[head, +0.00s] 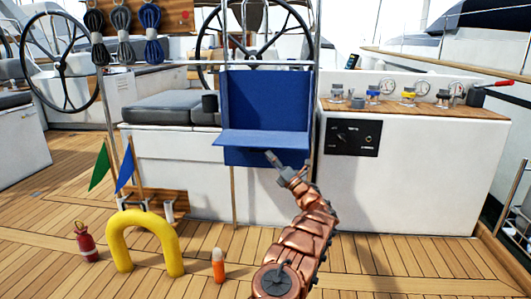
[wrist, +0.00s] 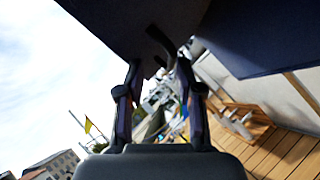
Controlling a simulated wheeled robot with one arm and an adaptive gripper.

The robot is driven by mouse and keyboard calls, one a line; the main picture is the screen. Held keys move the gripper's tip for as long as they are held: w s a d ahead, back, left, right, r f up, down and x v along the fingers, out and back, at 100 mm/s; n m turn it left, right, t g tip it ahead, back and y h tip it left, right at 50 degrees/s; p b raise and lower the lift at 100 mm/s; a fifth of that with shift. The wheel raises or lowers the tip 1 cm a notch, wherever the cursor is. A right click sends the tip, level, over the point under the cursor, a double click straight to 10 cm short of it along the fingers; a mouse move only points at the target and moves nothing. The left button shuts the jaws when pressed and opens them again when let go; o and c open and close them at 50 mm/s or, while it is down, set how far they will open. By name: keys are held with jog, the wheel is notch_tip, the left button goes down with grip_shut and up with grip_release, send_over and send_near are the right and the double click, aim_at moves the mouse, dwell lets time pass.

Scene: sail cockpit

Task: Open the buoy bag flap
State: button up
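The blue buoy bag (head: 265,98) hangs upright between the grey-cushioned seat and the white console. Its flap (head: 262,138) stands out roughly level toward me from the lower part of the bag. My gripper (head: 271,156) is just below the flap's front edge; the head view does not settle whether they touch. In the wrist view my gripper (wrist: 159,66) has its two fingers apart, with nothing clearly held between them. A dark panel, likely the flap (wrist: 125,18), covers the top of that view, with a dark curved piece near the fingertips. The bag's inside is hidden.
A yellow horseshoe buoy (head: 145,222), a red bottle-like item (head: 84,242) and an orange light (head: 218,266) stand on the deck at left. Green (head: 99,168) and blue (head: 125,170) flags rise behind them. The white console (head: 415,180) blocks the right.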

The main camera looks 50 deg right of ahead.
jog(key=v, duration=0.6)
jog(key=shift+s, duration=0.15)
